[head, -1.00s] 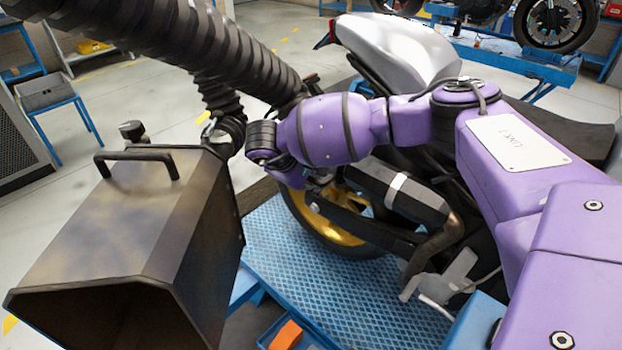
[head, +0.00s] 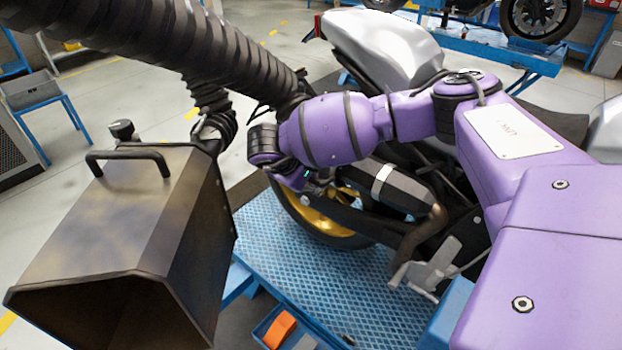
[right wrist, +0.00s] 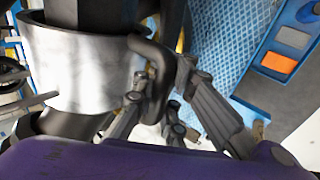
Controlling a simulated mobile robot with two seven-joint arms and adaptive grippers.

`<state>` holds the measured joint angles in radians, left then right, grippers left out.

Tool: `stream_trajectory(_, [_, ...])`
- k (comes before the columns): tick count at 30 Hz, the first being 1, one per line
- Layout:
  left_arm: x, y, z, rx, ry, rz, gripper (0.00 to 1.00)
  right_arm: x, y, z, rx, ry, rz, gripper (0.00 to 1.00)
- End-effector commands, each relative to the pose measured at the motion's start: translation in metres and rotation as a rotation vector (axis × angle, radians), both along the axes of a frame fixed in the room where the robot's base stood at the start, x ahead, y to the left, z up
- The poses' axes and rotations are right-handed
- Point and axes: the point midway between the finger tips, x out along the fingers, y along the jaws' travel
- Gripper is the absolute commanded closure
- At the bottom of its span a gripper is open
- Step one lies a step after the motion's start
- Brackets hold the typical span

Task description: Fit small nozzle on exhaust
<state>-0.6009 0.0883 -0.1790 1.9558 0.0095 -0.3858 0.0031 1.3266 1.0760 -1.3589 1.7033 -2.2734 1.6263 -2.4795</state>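The exhaust (head: 408,190) is a dark silencer with a pale band on the motorcycle's side; my wrist hides its rear end in the head view. My right gripper (head: 312,182) is close to that end, its fingers mostly hidden there. In the right wrist view, my right gripper's fingers (right wrist: 170,85) close in on both sides of a black curved handle. The handle is on the small nozzle (right wrist: 85,65), a silvery round collar with a dark tube through it. I cannot tell whether the collar is around the exhaust or apart from it. My left gripper is not in view.
A large box-shaped nozzle (head: 120,215) with a top handle hangs at the left. A thick ribbed hose (head: 170,45) runs from the upper left to behind my right wrist. The bike stands on a blue textured lift (head: 330,280); a tray with an orange item (head: 279,331) is at the front.

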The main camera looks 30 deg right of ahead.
Motion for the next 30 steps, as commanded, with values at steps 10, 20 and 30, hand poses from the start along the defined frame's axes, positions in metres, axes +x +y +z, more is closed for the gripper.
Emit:
stream_trajectory(10, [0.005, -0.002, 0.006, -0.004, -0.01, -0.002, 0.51, -0.012, -0.005, 0.002, -0.002, -0.004, 0.0, 1.0])
stream_trajectory(20, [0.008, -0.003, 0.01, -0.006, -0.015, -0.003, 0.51, -0.024, -0.009, -0.001, -0.003, -0.004, 0.0, 1.0])
stream_trajectory(30, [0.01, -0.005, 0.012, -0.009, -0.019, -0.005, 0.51, -0.035, -0.012, -0.006, -0.001, -0.003, 0.0, 1.0])
